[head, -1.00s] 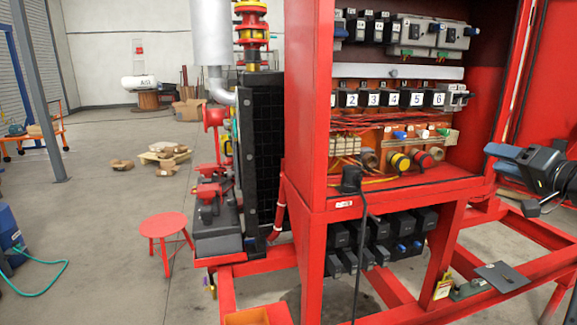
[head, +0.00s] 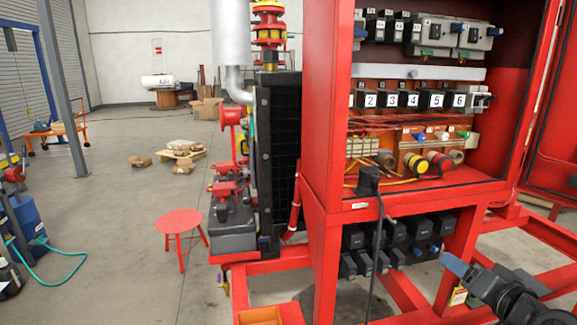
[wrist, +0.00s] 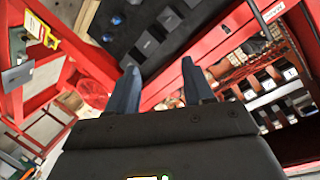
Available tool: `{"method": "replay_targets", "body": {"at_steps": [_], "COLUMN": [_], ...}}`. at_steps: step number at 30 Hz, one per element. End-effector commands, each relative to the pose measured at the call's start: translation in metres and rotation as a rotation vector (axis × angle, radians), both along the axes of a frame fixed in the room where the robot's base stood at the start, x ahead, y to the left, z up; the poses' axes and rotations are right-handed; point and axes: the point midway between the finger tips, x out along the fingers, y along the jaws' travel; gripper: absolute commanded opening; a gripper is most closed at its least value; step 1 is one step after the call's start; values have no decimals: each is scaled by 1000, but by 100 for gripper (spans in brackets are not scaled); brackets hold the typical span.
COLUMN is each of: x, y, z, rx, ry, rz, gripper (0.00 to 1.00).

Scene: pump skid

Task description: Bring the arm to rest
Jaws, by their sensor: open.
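My gripper (wrist: 158,90) shows in the wrist view with its two blue-grey fingers apart and nothing between them. In the head view it is at the lower right, where a blue finger (head: 455,264) points left, in front of the lower frame of the red cabinet (head: 323,110). The gripper looks apart from the cabinet, though its distance from the frame is hard to tell. Part of my dark arm (head: 510,295) shows behind the finger and runs out at the lower right corner.
The cabinet holds numbered breakers (head: 415,100) and cable plugs. Black connectors (head: 385,245) hang below, with a black cable (head: 378,250) running down. A red stool (head: 180,225) stands left of the skid. A yellow tag (head: 458,296) hangs near my gripper. Open floor lies at left.

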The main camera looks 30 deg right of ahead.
Motion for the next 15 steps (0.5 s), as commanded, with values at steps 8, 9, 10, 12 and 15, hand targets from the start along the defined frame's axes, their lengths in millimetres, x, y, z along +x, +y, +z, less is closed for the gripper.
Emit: {"method": "replay_targets", "body": {"at_steps": [8,9,10,12,15], "x": [-53,-63,-70,-88,-115], "y": [99,112,122,144,173], "z": [-63,-68,-72,-78,-82], "rx": [-131,-152,-171,-210,-269], "ry": [111,123,131,147,166], "rz": [49,59,68,92,130], "gripper": [52,52,52,52,52]}}
